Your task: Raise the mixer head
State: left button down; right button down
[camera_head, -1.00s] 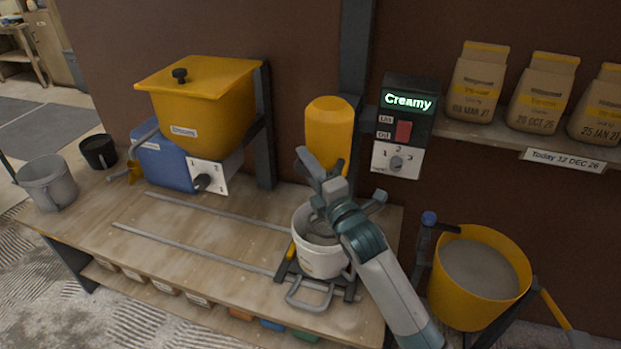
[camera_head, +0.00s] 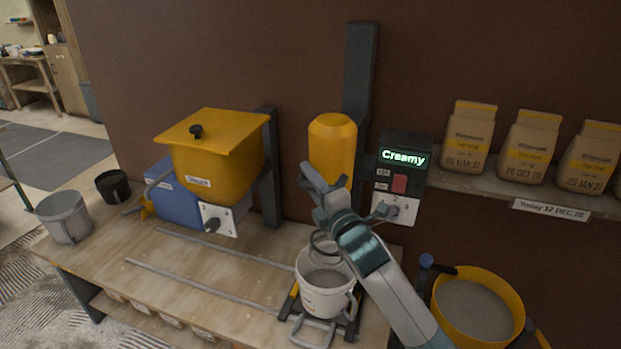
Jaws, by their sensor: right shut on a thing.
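The mixer head (camera_head: 332,140) is a yellow, rounded cylinder on a dark upright column (camera_head: 360,75) against the brown wall. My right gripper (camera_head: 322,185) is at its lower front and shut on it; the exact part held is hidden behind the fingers. A wire whisk (camera_head: 322,243) shows below the gripper, at the mouth of a white bucket (camera_head: 325,297) of grey mix. I cannot tell whether the whisk's lowest part is clear of the rim. The left gripper is not in view.
A control box (camera_head: 403,152) reading "Creamy" with a red switch is close right of my gripper. A yellow hopper (camera_head: 215,150) stands left. Paper bags (camera_head: 468,137) line a shelf at right. A yellow tub (camera_head: 478,312) is lower right. Bench rails (camera_head: 200,285) run left of the bucket.

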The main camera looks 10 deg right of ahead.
jog(key=shift+r, duration=0.85)
jog(key=c, duration=1.6)
grip_release()
jog(key=shift+c, duration=0.2)
jog(key=shift+f, duration=0.25)
jog(key=shift+s, duration=0.1)
jog(key=b+v, duration=0.6)
jog(key=v, duration=1.1)
jog(key=shift+f, duration=0.25)
jog(key=shift+s, duration=0.1)
